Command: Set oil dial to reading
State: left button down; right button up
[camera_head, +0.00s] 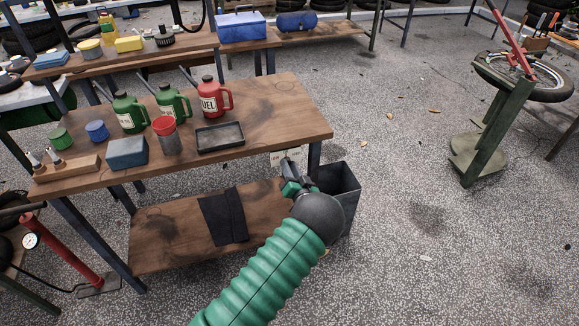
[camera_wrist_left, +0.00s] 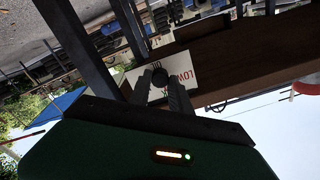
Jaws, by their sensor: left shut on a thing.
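The oil dial is a small dark round knob (camera_wrist_left: 160,77) on a white plate (camera_wrist_left: 182,68) fixed to the edge of the wooden workbench. The plate reads "LOW" in red, upside down in the left wrist view, with other dark marks partly hidden. In the head view the plate (camera_head: 283,157) shows under the bench's front right corner. My left gripper (camera_head: 291,181) is in front of it, and its fingers (camera_wrist_left: 161,92) are shut on the knob. The knob's pointer and exact reading are hidden or too small to tell. My right gripper is not in view.
The workbench top (camera_head: 270,110) holds oil cans, a red fuel can (camera_head: 212,98), a black tray (camera_head: 220,136) and a blue box (camera_head: 127,153). A dark bin (camera_head: 341,190) stands close beside my left gripper. A bench leg (camera_head: 314,158) is near.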

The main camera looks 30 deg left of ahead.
pick_arm(q)
jog(key=shift+d, duration=0.15)
jog(key=c, duration=1.2)
grip_release()
jog(key=shift+w, duration=0.1)
jog(key=shift+s+d, duration=0.15)
jog(key=shift+s, duration=0.05)
jog(key=p+v, duration=0.2)
jog(key=v, duration=1.4)
jog(key=shift+s+d+p, duration=0.15)
jog(key=shift+d+p, duration=0.05)
jog(key=shift+p, duration=0.15)
